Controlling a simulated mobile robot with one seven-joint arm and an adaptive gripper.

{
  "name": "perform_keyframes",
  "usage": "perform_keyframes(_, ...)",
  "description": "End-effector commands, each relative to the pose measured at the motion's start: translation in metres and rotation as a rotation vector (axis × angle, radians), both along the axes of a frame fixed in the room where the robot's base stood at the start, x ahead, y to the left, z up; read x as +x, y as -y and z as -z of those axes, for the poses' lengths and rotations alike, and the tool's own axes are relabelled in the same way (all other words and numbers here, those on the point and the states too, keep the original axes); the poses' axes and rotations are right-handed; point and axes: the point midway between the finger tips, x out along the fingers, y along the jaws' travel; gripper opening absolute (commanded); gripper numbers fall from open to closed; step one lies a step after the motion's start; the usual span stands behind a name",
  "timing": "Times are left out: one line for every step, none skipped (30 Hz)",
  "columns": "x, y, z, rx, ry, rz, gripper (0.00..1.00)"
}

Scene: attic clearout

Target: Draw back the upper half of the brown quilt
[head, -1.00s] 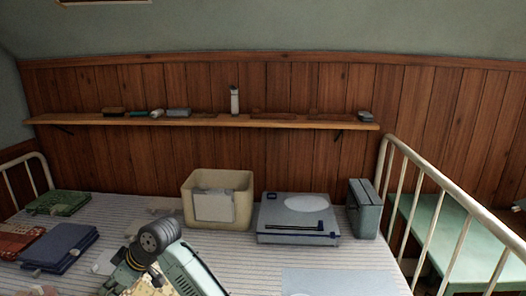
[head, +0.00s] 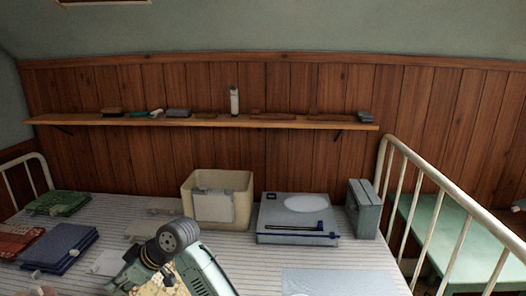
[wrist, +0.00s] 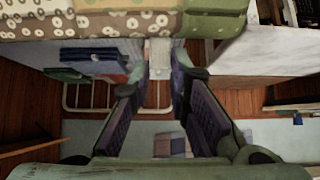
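The brown quilt (wrist: 95,22), spotted with cream rings and dots, spans the upper part of the wrist view. In the head view only a small patterned patch (head: 168,284) shows beside my arm; the rest is hidden or out of frame. A pale tab (wrist: 159,56) hangs at the quilt's near edge. My gripper (wrist: 161,72) is open, its two dark fingers on either side of this tab. I cannot tell whether either finger touches it. In the head view my arm hides the fingertips.
Folded green (head: 60,203), navy (head: 60,247) and red patchwork (head: 16,240) quilts lie at the left of the striped bed. A cream bin (head: 243,210), a grey record player (head: 297,222) and a grey-green case (head: 362,208) stand behind. A white rail (head: 462,208) bounds the right.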

Motion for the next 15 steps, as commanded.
perform_keyframes(-0.0003, 0.0011, -0.001, 0.004, 0.0, 0.0, 0.14)
perform_keyframes(-0.0003, 0.0013, -0.0012, 0.005, 0.0, 0.0, 0.14)
perform_keyframes(-0.0003, 0.0014, -0.0013, 0.005, 0.001, -0.001, 0.14)
perform_keyframes(-0.0003, 0.0013, -0.0014, 0.005, 0.001, -0.001, 0.14)
perform_keyframes(-0.0003, 0.0012, -0.0013, 0.005, 0.001, -0.001, 0.14)
perform_keyframes(-0.0003, 0.0012, -0.0013, 0.005, 0.001, -0.001, 0.14)
perform_keyframes(-0.0003, 0.0012, -0.0013, 0.005, 0.001, -0.001, 0.14)
perform_keyframes(-0.0002, 0.0012, -0.0014, 0.005, 0.001, -0.001, 0.14)
perform_keyframes(-0.0002, 0.0012, -0.0013, 0.005, 0.0, 0.0, 0.14)
perform_keyframes(-0.0002, 0.0013, -0.0014, 0.006, 0.0, 0.0, 0.14)
perform_keyframes(-0.0002, 0.0017, -0.0016, 0.006, 0.0, 0.0, 0.14)
perform_keyframes(-0.0003, 0.0024, -0.0018, 0.009, 0.001, 0.0, 0.14)
perform_keyframes(-0.0003, 0.0032, -0.0021, 0.011, 0.001, 0.0, 0.14)
perform_keyframes(-0.0003, 0.0041, -0.0026, 0.014, 0.0, 0.001, 0.14)
perform_keyframes(-0.0004, 0.0057, -0.0034, 0.019, 0.001, 0.001, 0.14)
